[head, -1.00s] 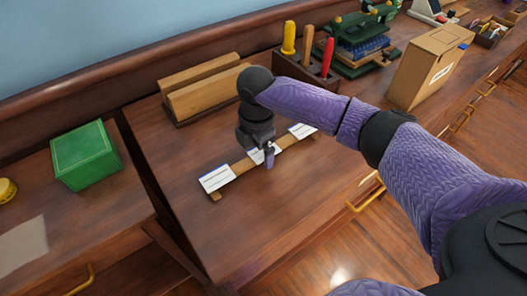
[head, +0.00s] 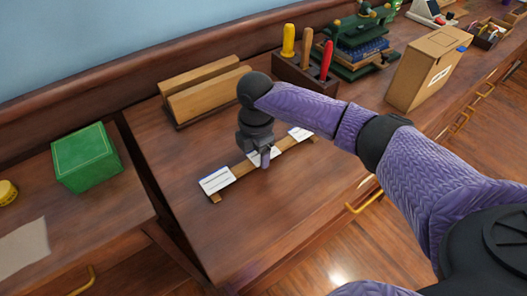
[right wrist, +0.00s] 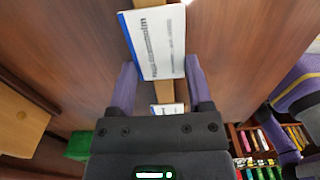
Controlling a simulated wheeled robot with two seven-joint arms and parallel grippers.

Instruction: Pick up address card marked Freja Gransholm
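Three white address cards sit on a narrow wooden strip (head: 241,168) on the desk: a left card (head: 216,179), a middle card (head: 256,156) and a right card (head: 300,133). My right gripper (head: 265,160) points down at the middle card and partly hides it. In the right wrist view its two purple fingers (right wrist: 160,75) are apart, with a blue-edged white card (right wrist: 160,42) lying between and beyond their tips. Its printed name seems to end in "holm" but is blurred. Part of another card (right wrist: 168,108) shows nearer the palm. My left gripper is out of view.
Behind the strip stands a wooden rack (head: 205,92). A tool holder (head: 306,75) and a cardboard box (head: 428,68) stand to the right. A green box (head: 86,157) is on the left surface. The desk in front of the strip is clear.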

